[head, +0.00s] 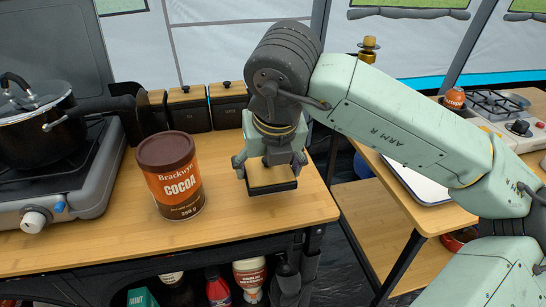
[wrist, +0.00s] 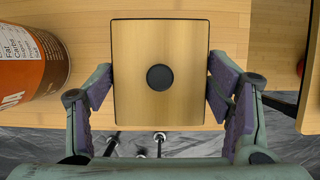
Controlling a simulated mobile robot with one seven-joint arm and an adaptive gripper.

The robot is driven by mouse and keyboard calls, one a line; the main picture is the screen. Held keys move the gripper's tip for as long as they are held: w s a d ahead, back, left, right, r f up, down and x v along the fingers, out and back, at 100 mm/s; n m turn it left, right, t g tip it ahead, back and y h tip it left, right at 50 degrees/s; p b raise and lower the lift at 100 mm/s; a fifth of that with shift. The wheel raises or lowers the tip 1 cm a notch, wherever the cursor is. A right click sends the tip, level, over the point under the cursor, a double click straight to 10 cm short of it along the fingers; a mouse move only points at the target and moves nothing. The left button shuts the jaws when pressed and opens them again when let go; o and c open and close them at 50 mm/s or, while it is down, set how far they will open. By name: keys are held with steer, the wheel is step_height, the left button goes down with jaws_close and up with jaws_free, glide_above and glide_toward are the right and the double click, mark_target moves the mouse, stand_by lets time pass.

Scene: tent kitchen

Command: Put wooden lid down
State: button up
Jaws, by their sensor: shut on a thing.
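The wooden lid (head: 271,178) is a small square of light wood with a dark rim. In the wrist view the wooden lid (wrist: 160,40) has a round black knob at its middle and fills the space between the fingers. My gripper (head: 270,165) points down and is shut on the lid by two opposite sides. It also shows in the wrist view (wrist: 160,82). The lid is held level over the front right part of the wooden table (head: 110,235). I cannot tell the exact gap between lid and tabletop.
A brown cocoa tin (head: 172,180) stands left of my gripper. A stove (head: 80,185) with a black pot (head: 38,130) is at the left. The table's front edge is close to the lid.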

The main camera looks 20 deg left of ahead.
steer(key=w, duration=0.3)
steer(key=w+a+p, duration=0.1)
steer(key=w, duration=0.1)
steer(key=shift+w+f, duration=0.2)
steer(key=shift+f, duration=0.05)
step_height(320, 180, down, 3)
steer(key=shift+r+p, duration=0.1)
steer(key=shift+p, duration=0.6)
steer(key=shift+f, duration=0.35)
steer(key=shift+f+b, duration=0.25)
steer(key=shift+b, duration=0.1)
steer(key=o, duration=1.2)
steer(key=shift+r, duration=0.1)
steer(key=shift+c, duration=0.2)
steer(key=shift+r+p, duration=0.3)
steer(key=shift+p, duration=0.2)
steer(key=b+v, duration=0.2)
steer(key=v, duration=0.9)
steer(key=shift+s+r, duration=0.1)
steer(key=shift+r, duration=0.25)
